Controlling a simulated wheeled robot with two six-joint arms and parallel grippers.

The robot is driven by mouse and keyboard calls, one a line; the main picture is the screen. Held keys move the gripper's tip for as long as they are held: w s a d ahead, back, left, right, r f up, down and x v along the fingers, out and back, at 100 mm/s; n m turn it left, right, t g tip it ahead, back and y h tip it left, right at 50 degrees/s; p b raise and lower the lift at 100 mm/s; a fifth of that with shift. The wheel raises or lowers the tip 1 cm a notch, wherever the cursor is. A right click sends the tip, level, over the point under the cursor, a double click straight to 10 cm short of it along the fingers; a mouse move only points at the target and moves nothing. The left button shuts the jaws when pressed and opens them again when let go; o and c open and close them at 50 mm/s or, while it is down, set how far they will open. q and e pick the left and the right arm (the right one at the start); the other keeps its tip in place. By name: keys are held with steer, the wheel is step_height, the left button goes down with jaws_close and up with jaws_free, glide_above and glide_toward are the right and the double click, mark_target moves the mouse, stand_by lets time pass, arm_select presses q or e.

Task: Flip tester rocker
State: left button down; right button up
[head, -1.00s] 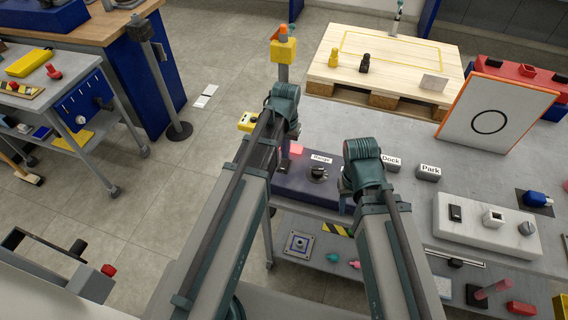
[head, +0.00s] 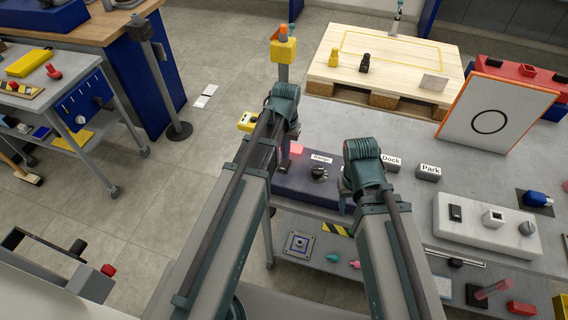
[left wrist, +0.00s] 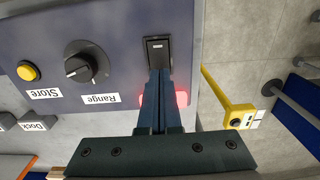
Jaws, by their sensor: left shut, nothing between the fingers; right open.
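The tester is a dark blue-grey box (head: 290,185) on the grey bench, partly hidden by my arms. In the left wrist view its top (left wrist: 120,25) carries a black rocker (left wrist: 158,46), a black Range knob (left wrist: 86,64) and a yellow Store button (left wrist: 28,71). A red lamp (left wrist: 181,99) glows behind my fingers. My left gripper (left wrist: 158,74) is shut and empty, its tips at the near end of the rocker. I cannot tell whether they touch it.
Dock (head: 392,164) and Park (head: 429,171) blocks stand right of the tester. A white panel (head: 470,225) with switches lies further right. A framed circle board (head: 492,120) stands behind. A yellow-headed post (head: 283,50) rises beyond my left arm.

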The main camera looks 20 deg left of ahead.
arm_select(q)
steer(key=shift+f+b, duration=0.85)
steer(key=shift+f, duration=0.05)
steer(key=shift+r, duration=0.2)
step_height(320, 180, up, 7)
steer(key=p, duration=0.7)
steer(key=shift+f, duration=0.1)
stand_by(0.4)
steer(key=s+d+m+y, duration=0.1)
steer(key=s+d+m, duration=0.2)
steer(key=s+d, duration=0.7)
steer(key=s, duration=0.4)
steer(key=shift+s+d, duration=0.2)
steer(key=shift+d, duration=0.05)
steer(key=shift+d, duration=0.1)
